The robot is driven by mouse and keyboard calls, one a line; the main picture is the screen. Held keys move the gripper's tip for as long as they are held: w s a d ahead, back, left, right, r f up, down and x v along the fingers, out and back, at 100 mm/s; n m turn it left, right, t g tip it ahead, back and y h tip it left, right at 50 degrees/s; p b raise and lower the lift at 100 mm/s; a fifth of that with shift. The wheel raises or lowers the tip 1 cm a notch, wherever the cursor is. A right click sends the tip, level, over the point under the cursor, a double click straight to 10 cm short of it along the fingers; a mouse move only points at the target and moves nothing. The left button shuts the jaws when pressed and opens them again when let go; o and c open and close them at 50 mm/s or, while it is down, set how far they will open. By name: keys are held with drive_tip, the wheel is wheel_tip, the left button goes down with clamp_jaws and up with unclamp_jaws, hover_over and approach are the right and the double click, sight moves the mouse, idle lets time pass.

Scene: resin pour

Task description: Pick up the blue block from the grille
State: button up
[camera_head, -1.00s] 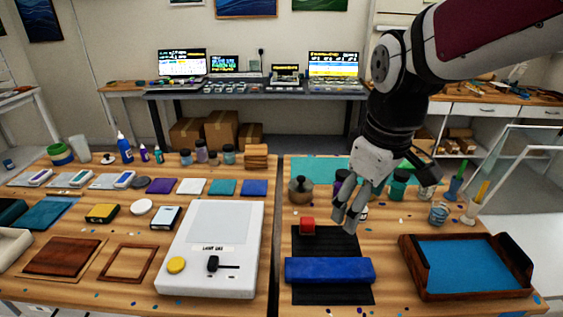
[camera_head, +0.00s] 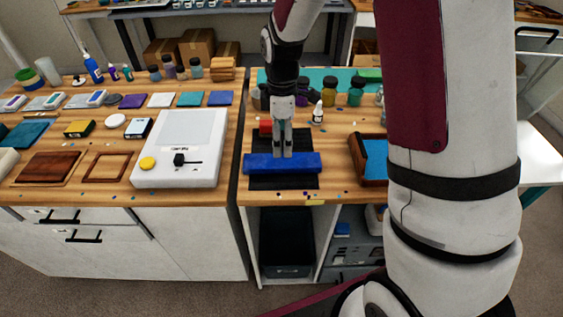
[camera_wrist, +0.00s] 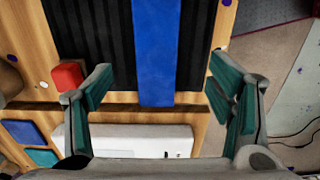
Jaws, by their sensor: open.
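The blue block (camera_head: 261,165) is a long bar lying across the black ribbed grille (camera_head: 303,145) on the right-hand table. My gripper (camera_head: 282,154) points down over the grille, its fingertips overlapping the middle of the block's far edge in the head view. In the wrist view, the block (camera_wrist: 153,45) runs between the two spread teal-padded fingers of my gripper (camera_wrist: 160,76), over the grille (camera_wrist: 100,30). The fingers are open and hold nothing. I cannot tell how high the fingertips are above the block.
A white light box (camera_head: 205,160) stands left across the table gap. A blue-lined wooden tray (camera_head: 355,160) is right, partly hidden by my arm.

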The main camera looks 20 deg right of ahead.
sight(282, 160)
drive_tip(key=f, duration=0.9)
drive_tip(key=shift+w+d+p, duration=0.1)
drive_tip(key=shift+w+p, duration=0.15)
drive_tip(key=shift+p, duration=0.05)
drive_tip(key=shift+r, duration=0.1)
drive_tip(key=c, duration=1.6)
